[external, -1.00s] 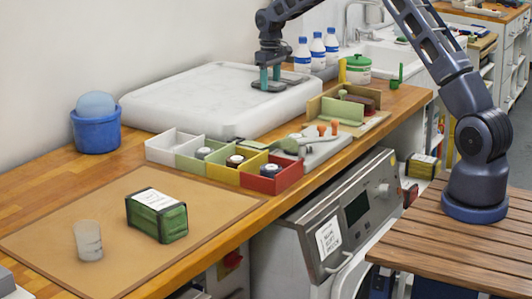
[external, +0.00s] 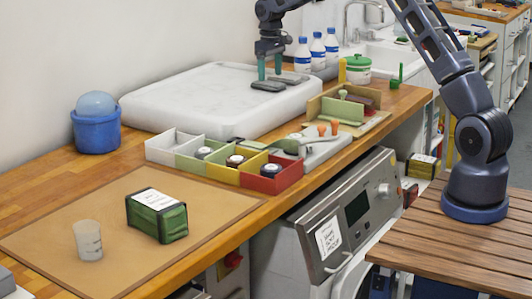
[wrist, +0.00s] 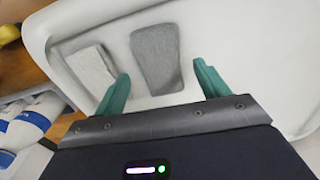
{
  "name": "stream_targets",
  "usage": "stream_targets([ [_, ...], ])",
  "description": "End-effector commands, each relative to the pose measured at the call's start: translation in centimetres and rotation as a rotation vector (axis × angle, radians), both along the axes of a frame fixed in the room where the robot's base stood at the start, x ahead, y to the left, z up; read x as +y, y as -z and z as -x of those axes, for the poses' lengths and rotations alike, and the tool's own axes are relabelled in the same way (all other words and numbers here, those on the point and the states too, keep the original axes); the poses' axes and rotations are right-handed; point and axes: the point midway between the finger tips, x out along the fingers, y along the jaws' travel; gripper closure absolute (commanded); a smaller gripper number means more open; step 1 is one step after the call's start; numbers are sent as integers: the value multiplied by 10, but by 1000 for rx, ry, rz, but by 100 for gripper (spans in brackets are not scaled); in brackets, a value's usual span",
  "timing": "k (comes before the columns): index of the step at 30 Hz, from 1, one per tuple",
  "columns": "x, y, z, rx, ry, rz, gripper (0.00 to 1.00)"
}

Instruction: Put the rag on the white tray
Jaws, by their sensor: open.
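The white tray (external: 190,98) lies on the wooden counter against the wall. Two flat grey cloth-like pieces rest on its right end, apart from each other. The darker grey piece (external: 268,86) lies below my gripper; in the wrist view it (wrist: 156,58) lies flat, framed between the fingers. The lighter piece (external: 291,78), whitish and folded-looking in the wrist view (wrist: 92,68), lies nearer the bottles. I cannot tell for certain which is the rag. My gripper (external: 270,67) is open and empty, its teal fingers just above the tray. It also shows in the wrist view (wrist: 160,88).
White bottles with blue caps (external: 317,48) and a green-lidded pot (external: 358,69) stand behind and right of the tray. A row of coloured bins (external: 238,173) stands in front. A blue bucket (external: 97,131) is at left. A brown mat (external: 120,230) carries a green packet (external: 157,214).

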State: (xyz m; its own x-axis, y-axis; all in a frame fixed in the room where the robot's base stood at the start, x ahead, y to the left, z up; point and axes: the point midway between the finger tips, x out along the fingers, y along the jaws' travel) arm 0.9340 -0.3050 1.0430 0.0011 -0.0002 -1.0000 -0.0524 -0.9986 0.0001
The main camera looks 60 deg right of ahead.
Motion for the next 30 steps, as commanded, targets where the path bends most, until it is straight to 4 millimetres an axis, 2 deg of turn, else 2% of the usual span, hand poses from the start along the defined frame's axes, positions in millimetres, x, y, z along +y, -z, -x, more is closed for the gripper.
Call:
stream_targets([
  [3, 0, -26, 0, -3, 0, 1, 26],
  [9, 0, -60, 0, -2, 0, 0, 26],
  [20, 5, -93, 5, -4, -2, 1, 26],
  [25, 28, -128, 32, -32, -8, 10, 26],
  [30, 58, -168, 75, -65, -13, 19, 26],
])
